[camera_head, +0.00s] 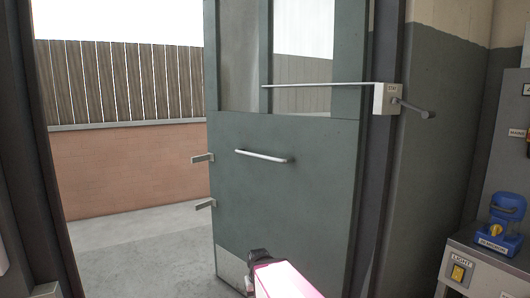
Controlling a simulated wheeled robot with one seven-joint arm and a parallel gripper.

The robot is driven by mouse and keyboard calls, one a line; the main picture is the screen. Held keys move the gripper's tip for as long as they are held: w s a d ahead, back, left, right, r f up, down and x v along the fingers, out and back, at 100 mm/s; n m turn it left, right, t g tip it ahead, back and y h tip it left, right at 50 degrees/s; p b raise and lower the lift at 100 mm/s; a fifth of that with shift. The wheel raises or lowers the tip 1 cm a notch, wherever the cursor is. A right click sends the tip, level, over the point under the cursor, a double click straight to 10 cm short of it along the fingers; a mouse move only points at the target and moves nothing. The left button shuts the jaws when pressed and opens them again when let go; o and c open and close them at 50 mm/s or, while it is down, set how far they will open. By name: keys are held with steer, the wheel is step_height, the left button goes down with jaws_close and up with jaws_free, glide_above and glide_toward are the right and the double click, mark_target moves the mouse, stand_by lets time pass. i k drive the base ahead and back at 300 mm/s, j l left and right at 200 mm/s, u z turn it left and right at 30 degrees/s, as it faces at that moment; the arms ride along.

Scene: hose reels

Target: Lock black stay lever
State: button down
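The black stay lever (414,108) sticks out to the right, sloping slightly down, from a pale box (387,99) with a small label on the door frame. A thin metal rod (325,85) runs left from the box across the upper part of the grey-green door (285,190). The door stands open. My gripper (258,257) is a dark shape at the bottom centre, at the end of my pink arm. It is well below and left of the lever, apart from it. Its fingers cannot be made out.
The door has a horizontal handle (264,156) and two latch tabs (203,158) on its left edge. A grey cabinet (490,262) with a LIGHT switch and a blue device (502,216) stands at the lower right. Beyond the doorway are paving and a brick wall (130,170).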

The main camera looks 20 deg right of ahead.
mark_target(430, 114)
steer(key=z, duration=1.85)
